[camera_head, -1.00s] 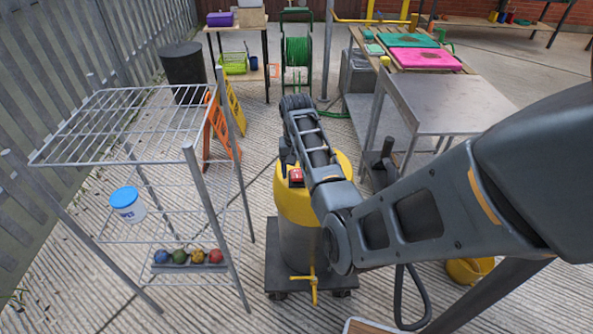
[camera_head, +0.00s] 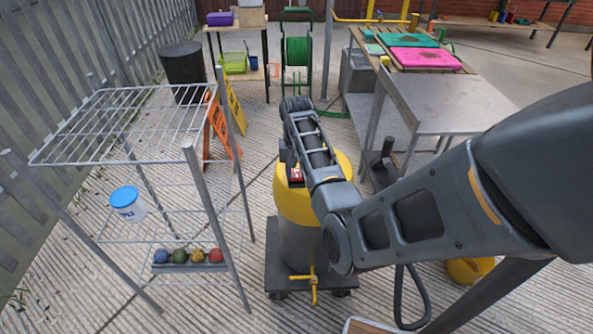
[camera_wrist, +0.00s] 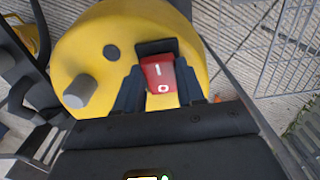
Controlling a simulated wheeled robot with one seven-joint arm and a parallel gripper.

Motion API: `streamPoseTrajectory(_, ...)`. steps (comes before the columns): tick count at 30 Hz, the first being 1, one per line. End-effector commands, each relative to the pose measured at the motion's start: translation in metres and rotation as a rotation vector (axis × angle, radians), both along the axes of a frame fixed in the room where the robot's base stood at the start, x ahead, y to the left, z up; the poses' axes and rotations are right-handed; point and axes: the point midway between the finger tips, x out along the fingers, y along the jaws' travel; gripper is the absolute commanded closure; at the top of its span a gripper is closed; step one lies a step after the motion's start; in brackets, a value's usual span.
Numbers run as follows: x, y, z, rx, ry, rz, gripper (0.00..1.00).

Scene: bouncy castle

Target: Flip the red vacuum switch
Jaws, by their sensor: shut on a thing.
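The red vacuum switch (camera_wrist: 158,74) shows in the wrist view on the yellow vacuum top (camera_wrist: 90,45), in front of a black backing. It is marked with a white line and a circle. My gripper (camera_wrist: 158,92) has one dark finger on each side of the switch and is shut on it. In the head view the red switch (camera_head: 296,175) is a small patch beside my arm, on the yellow and grey vacuum (camera_head: 300,215). My arm hides part of the vacuum there, and the fingertips are hard to make out.
The vacuum stands on a dark wheeled base (camera_head: 285,277). A wire rack (camera_head: 125,120) with a blue-lidded tub (camera_head: 128,204) and several coloured balls stands to the left. A metal table (camera_head: 450,100) stands to the right. An orange folding sign (camera_head: 217,130) is behind the rack.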

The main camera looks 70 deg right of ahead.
Motion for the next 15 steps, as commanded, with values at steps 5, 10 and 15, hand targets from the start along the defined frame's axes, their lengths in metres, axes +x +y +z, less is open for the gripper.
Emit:
streamPoseTrajectory(5, -0.0014, 0.0029, 0.0007, -0.057, -0.020, 0.002, 0.92)
streamPoseTrajectory(10, -0.0013, 0.0029, -0.0005, -0.099, -0.040, 0.001, 0.92)
streamPoseTrajectory(15, -0.0011, 0.0025, -0.0009, -0.100, -0.040, 0.001, 0.92)
